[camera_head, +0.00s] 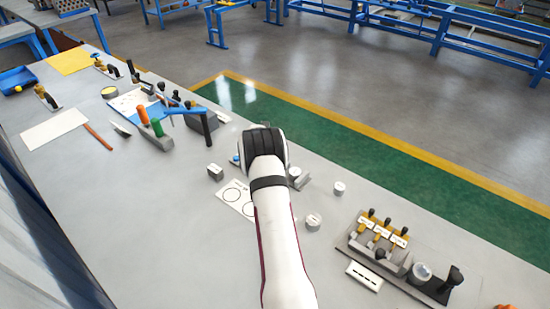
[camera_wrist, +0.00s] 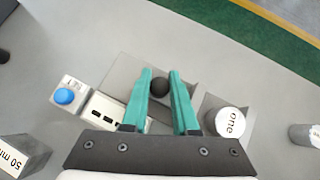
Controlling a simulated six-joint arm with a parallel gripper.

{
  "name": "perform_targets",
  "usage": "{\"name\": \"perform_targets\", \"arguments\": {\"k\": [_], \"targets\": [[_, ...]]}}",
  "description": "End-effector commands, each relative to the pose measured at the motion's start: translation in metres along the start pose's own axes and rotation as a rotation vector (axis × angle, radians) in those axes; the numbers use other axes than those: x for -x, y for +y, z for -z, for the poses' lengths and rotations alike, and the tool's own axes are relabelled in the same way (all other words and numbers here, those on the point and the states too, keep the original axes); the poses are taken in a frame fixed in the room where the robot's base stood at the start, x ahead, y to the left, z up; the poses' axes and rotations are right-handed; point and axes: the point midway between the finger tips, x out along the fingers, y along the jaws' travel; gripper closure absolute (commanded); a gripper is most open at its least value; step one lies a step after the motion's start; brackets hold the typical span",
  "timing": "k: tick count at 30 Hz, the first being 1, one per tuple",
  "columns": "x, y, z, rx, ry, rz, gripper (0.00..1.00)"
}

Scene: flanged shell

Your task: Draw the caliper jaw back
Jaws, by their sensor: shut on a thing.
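The caliper (camera_wrist: 118,98) lies on the bench under my gripper. It has a grey body, a white display panel with dark marks and a blue button (camera_wrist: 64,96) on a plate marked SET. My gripper (camera_wrist: 160,80) has its teal fingers shut on a dark round knob (camera_wrist: 160,88) on the caliper. A white-topped cylinder marked "one" (camera_wrist: 228,122) is beside the grey jaw part at the right; I cannot tell whether they touch. In the head view my wrist hides the fingers and most of the caliper.
A block marked 50 mm (camera_wrist: 22,157) stands at the left, and another cylinder (camera_wrist: 305,135) at the right. In the head view a sheet with circles (camera_head: 232,194), a cylinder (camera_head: 313,221) and a levered fixture (camera_head: 380,243) are nearby. Tools crowd the bench's far left.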

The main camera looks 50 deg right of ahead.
Motion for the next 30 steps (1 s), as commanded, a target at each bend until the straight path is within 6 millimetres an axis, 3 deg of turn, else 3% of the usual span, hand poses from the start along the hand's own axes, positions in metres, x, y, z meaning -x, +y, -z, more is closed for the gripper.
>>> {"name": "perform_targets", "arguments": {"k": [5, 6, 11, 22, 26, 30], "targets": [[0.001, 0.005, -0.001, 0.008, -0.003, -0.012, 1.0], [0.001, 0.006, -0.001, 0.009, -0.003, -0.013, 0.71], [0.001, 0.005, -0.001, 0.008, -0.003, -0.012, 0.42], [0.008, 0.004, -0.002, 0.008, -0.003, -0.009, 0.42], [0.034, 0.004, -0.002, 0.008, -0.004, -0.009, 0.42], [0.077, 0.004, -0.002, 0.007, -0.004, -0.011, 0.42]]}}
